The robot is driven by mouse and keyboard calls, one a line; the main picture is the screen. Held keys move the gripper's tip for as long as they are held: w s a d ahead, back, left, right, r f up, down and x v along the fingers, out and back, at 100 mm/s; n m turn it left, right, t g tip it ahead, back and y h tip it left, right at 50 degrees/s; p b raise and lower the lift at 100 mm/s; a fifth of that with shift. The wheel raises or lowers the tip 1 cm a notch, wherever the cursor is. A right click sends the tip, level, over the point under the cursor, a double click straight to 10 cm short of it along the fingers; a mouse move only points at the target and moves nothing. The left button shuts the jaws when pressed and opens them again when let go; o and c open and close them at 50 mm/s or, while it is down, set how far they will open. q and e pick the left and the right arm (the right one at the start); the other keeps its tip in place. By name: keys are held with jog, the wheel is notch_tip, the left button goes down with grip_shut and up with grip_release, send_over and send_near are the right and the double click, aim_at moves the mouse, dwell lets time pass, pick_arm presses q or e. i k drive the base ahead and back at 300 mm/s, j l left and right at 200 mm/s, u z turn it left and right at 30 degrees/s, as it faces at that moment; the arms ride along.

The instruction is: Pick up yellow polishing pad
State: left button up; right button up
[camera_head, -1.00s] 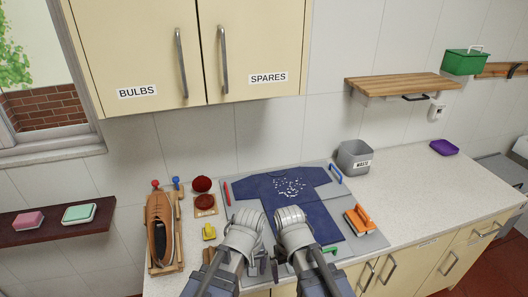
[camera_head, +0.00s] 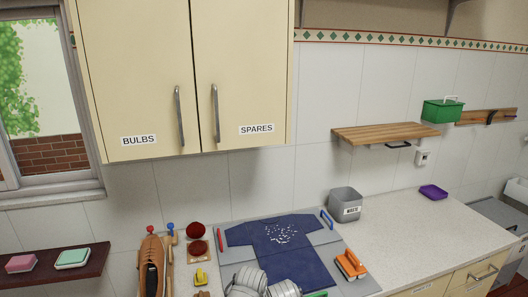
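The small yellow pad (camera_head: 200,278) lies on the counter at the lower middle of the head view, left of the stone board and below the dark red round items. My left gripper (camera_head: 246,280) is at the bottom edge of the view, to the right of the yellow pad and apart from it, over the lower left part of the blue shirt. My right gripper (camera_head: 285,288) is beside it on the right, partly cut off by the frame. The fingertips of both are too unclear to judge their opening.
A blue shirt (camera_head: 283,250) with white specks lies on the grey board. A brown shoe (camera_head: 151,268) and brushes stand at the left. An orange-handled brush (camera_head: 351,265) lies at the board's right, near a grey waste bin (camera_head: 345,204). The right counter is mostly clear.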

aim_at(200, 278)
jog(key=k+j, duration=0.15)
jog(key=i+j+u, duration=0.3)
jog(key=j, duration=0.35)
jog(key=i+j+u, duration=0.35)
jog(key=i+j, duration=0.15)
